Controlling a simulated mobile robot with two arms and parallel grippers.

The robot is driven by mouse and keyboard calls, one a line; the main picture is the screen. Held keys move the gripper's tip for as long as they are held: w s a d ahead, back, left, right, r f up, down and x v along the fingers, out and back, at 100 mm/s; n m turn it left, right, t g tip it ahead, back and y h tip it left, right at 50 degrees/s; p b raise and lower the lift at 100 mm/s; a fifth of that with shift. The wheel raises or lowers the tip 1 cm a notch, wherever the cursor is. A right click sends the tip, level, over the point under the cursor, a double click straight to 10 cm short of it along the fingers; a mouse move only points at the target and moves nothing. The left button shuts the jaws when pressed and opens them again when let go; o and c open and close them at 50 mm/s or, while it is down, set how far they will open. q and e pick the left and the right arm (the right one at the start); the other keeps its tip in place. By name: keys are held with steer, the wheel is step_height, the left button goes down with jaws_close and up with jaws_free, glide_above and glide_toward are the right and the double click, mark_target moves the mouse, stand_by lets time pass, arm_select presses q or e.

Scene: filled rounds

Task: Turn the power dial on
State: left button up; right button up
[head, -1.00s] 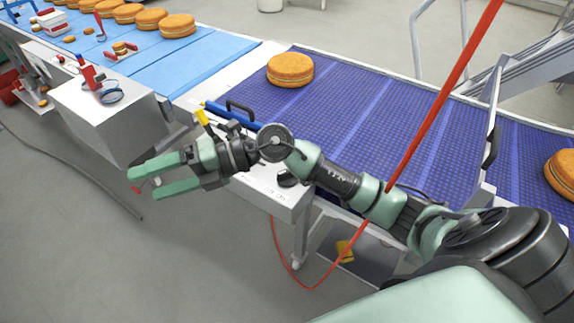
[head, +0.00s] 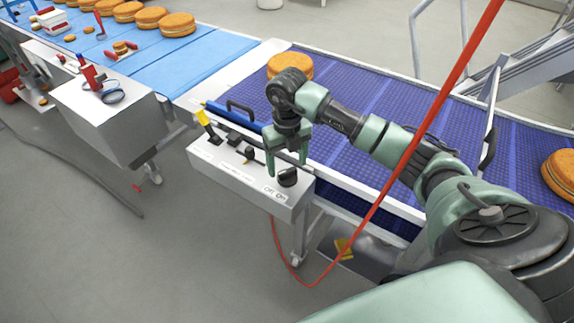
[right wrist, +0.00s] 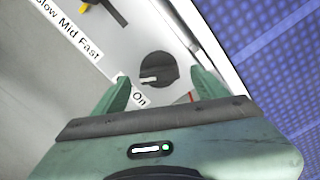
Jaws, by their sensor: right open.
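The power dial (head: 288,178) is a round black knob at the right end of the white control box (head: 236,180), above an "Off On" label. In the right wrist view the dial (right wrist: 158,73) shows whole, with a white mark on its left side; "On" is readable and my finger partly covers the rest of the label. My right gripper (head: 286,166) points down over the dial, open and empty. In the right wrist view its fingers (right wrist: 163,80) are on either side of the dial; whether they touch it I cannot tell. My left gripper is out of view.
Another black knob (head: 249,153) and a yellow-topped lever (head: 204,118) stand on the same box. A purple conveyor (head: 375,115) with filled rounds runs behind it. A red cord (head: 440,100) crosses the view near my right arm.

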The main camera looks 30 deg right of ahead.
mark_target(287, 175)
steer(key=shift+f, duration=1.2)
steer(key=c, duration=1.4)
